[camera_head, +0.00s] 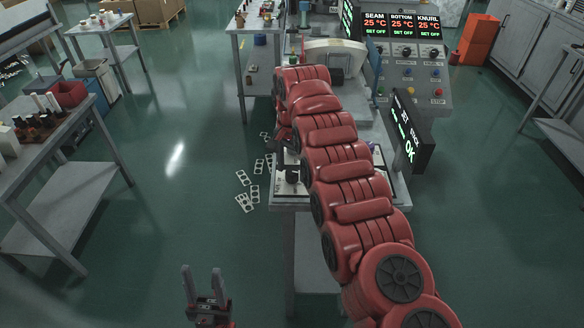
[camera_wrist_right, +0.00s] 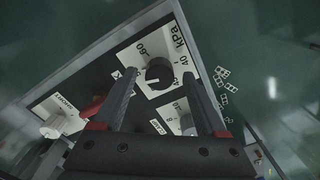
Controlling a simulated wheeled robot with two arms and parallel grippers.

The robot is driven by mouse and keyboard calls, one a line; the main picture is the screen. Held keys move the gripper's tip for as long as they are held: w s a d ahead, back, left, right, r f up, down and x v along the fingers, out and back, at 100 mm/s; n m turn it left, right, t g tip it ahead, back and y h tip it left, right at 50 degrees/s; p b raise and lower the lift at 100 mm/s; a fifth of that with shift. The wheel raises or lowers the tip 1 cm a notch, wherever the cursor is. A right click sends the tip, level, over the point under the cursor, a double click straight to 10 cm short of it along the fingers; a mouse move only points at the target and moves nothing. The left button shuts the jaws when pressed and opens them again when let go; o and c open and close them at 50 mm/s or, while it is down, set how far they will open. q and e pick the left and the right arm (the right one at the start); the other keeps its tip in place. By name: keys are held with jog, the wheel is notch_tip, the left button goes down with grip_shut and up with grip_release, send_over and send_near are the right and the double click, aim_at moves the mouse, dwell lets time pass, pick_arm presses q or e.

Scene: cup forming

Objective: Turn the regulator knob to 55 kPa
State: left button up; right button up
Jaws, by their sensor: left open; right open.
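The regulator knob (camera_wrist_right: 159,74) is a dark round knob on a white dial plate marked kPa, with 60 and 40 legible, in the right wrist view. My right gripper (camera_wrist_right: 165,85) is open; its two dark fingers reach over the panel on either side of the knob. I cannot tell whether they touch it. In the head view my red right arm (camera_head: 345,185) reaches forward over the machine and hides much of the panel. My left gripper (camera_head: 203,285) is open and empty at the bottom of the head view, over the floor.
A white knob (camera_wrist_right: 52,128) and a red knob (camera_wrist_right: 95,104) sit near the regulator. The machine's display (camera_head: 402,28) reads SEAM, BOTTOM and KNURL at 25 °C. A small sign (camera_head: 411,132) shows OK. Cut blanks (camera_head: 245,190) lie on the floor. A table (camera_head: 50,170) stands left.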

aim_at(292, 172)
notch_tip(292, 172, up, 17)
jog(key=p, duration=1.6)
